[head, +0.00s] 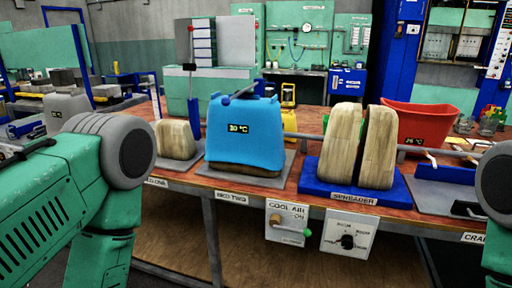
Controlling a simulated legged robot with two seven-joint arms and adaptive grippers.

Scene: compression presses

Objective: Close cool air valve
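The cool air valve panel (288,223) is a white plate marked "COOL AIR" on the front of the workbench, below the edge. A brass-coloured round fitting (274,220) sits on its left side, and a green knob (307,232) shows at its right edge. I cannot tell the valve's exact setting. My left arm comes in from the left, with its grey joint well left of the panel; its gripper is not in view. Part of my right arm shows at the right edge; its gripper is not in view either.
A second white panel (348,234) with a black dial is right of the valve. On the bench (300,178) stand a blue press cover (242,125) reading 30 °C, a wooden split block (345,145) on the blue spreader base, and a red bin (418,122). Space before the panels looks clear.

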